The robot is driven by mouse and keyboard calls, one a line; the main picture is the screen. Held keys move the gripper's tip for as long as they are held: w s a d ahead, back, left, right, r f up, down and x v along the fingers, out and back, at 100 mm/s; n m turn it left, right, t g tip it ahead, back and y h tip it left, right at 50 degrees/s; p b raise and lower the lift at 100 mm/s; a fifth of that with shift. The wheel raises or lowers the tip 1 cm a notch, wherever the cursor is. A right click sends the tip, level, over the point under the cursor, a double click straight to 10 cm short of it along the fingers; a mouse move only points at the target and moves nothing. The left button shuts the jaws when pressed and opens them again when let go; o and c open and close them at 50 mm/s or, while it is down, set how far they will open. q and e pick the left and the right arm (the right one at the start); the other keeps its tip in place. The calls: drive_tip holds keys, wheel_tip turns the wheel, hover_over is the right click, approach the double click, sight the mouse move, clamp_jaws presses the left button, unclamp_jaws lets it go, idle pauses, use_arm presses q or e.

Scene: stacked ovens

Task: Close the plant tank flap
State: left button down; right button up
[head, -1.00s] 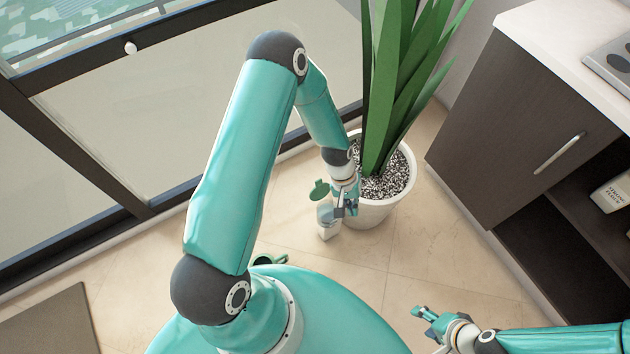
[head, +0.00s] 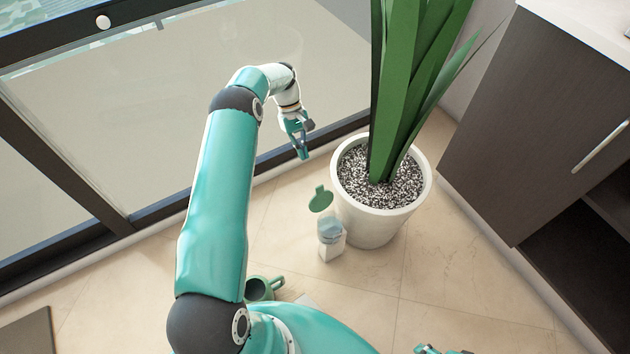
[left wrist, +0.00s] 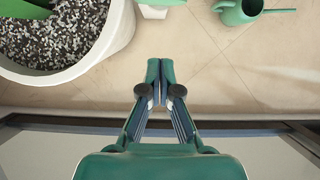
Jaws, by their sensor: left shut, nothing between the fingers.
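The plant tank (head: 331,240) is a small white box with a clear bluish upper part, on the floor against the front left of the plant pot. Its green flap (head: 320,199) stands up, open, at the tank's back left. My left gripper (head: 303,153) is shut and empty, up and behind the flap near the glass, apart from the tank. In the left wrist view the left fingertips (left wrist: 160,68) meet, and only a white piece of what looks like the tank (left wrist: 155,10) shows at the top edge. My right gripper (head: 430,350) barely shows at the bottom edge.
A white pot (head: 368,226) with gravel and tall green leaves stands right of the tank. A green watering can (head: 262,288) is on the floor by my base. A dark cabinet (head: 535,130) is at right, a framed glass wall (head: 120,130) at left. Tiled floor is clear in front of the tank.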

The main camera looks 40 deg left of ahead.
sight(321, 199)
use_arm(q)
drive_tip(key=s+d+f, duration=0.2)
drive_tip(key=d+f, duration=0.3)
drive_tip(key=d, duration=0.1)
drive_tip(key=shift+d+f+b, duration=0.35)
drive_tip(key=shift+f+b, duration=0.05)
drive_tip(key=shift+b, duration=0.05)
